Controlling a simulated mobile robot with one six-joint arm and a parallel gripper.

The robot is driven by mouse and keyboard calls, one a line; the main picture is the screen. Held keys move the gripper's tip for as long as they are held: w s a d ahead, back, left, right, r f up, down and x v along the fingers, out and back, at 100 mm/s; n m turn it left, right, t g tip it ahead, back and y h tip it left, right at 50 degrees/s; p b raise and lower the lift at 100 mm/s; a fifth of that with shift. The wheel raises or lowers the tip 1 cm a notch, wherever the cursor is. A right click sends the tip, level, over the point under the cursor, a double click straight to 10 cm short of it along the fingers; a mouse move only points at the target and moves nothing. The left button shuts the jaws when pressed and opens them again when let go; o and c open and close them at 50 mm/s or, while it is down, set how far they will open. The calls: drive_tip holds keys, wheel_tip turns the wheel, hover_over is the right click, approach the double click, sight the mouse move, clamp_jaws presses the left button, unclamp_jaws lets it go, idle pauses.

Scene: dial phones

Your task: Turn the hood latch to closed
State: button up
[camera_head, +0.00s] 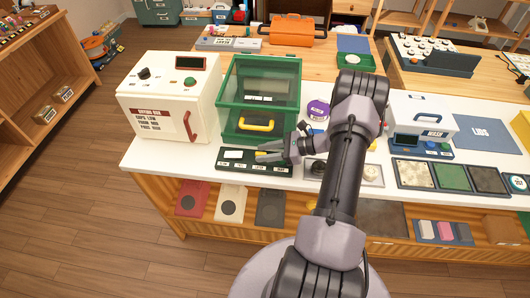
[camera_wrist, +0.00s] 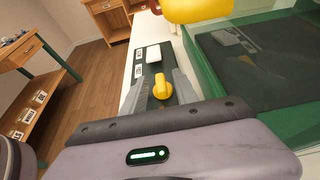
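The green see-through hood (camera_head: 262,85) stands on the white counter with a yellow handle (camera_head: 257,124) on its front. A dark panel (camera_head: 230,167) with white labels lies before it. A yellow knob, apparently the hood latch, stands on this panel (camera_wrist: 162,88). My gripper (camera_head: 268,152) is over the panel, in front of the hood. In the wrist view my gripper (camera_wrist: 158,90) has its fingers apart, one on each side of the knob, with gaps showing. The knob's pointer lies roughly along the fingers. Its label is hidden or too small to read.
The hood's yellow handle (camera_wrist: 197,9) is close beyond my fingers in the wrist view. A white box with a red handle (camera_head: 165,103) stands left of the hood. A purple round container (camera_head: 318,110) is to the right. Sample trays (camera_head: 415,174) lie farther right.

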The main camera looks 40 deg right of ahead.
clamp_jaws()
